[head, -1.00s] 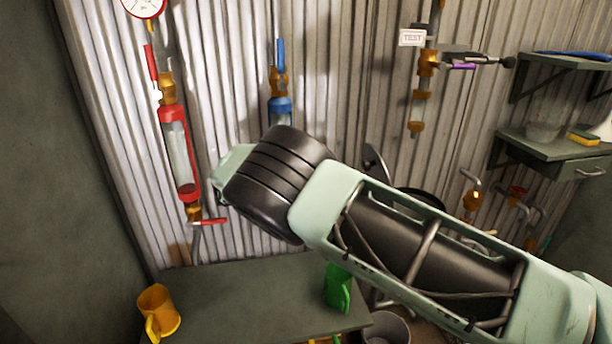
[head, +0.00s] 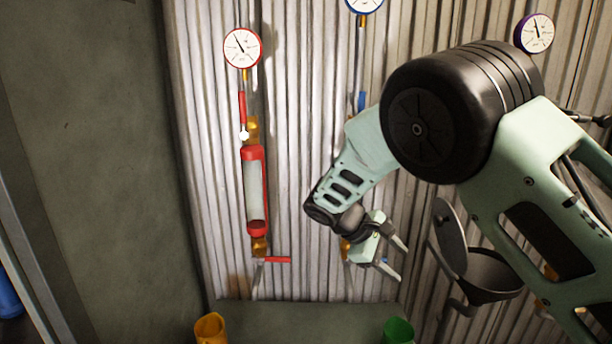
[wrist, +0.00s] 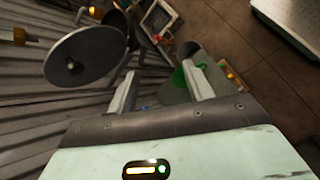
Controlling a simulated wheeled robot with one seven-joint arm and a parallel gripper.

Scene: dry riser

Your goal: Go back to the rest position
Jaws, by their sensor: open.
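My gripper (head: 396,261) hangs in front of the corrugated wall, its two fingers spread apart and pointing down to the right, with nothing between them. In the wrist view my gripper (wrist: 160,92) shows two separated fingers, also empty. My arm crosses the right side of the head view and hides much of the blue riser pipe behind it.
A red sight tube (head: 254,190) with a gauge (head: 242,48) is on the wall to the left. A bin with a raised lid (head: 450,238) is right of my gripper. Yellow (head: 210,329) and green (head: 398,331) mugs stand on the bench (head: 300,318) below.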

